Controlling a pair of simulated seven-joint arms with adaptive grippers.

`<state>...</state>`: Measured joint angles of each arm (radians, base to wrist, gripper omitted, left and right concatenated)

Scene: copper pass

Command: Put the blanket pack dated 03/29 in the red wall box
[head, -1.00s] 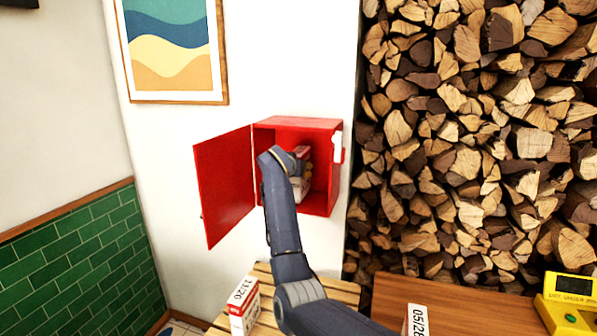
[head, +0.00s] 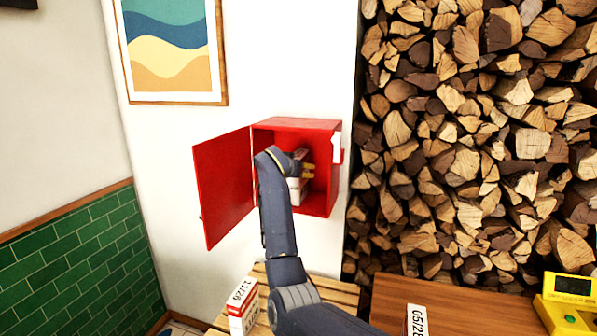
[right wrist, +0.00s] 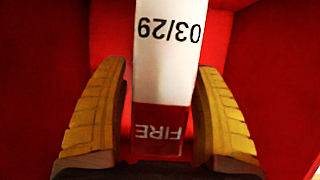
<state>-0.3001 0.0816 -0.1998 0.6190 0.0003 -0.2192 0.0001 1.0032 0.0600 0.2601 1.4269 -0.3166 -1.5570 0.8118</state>
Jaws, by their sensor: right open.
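The red wall box (head: 328,190) hangs on the white wall with its door (head: 224,188) swung open to the left. My right arm reaches into it. The blanket pack dated 03/29 (right wrist: 167,75) is inside the box, white with a red FIRE end; it also shows in the head view (head: 296,190), partly hidden by my arm. My right gripper (head: 308,168) is open around the pack. In the right wrist view its yellow fingers (right wrist: 163,85) stand on both sides of the pack with a gap at each side. My left gripper is out of view.
A pack dated 11/20 (head: 243,308) stands on the slatted wooden bench (head: 340,292). Another pack (head: 417,322), its date partly cut off, is at the brown tabletop (head: 470,312). A yellow device (head: 568,305) sits at right, before stacked firewood (head: 480,140).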

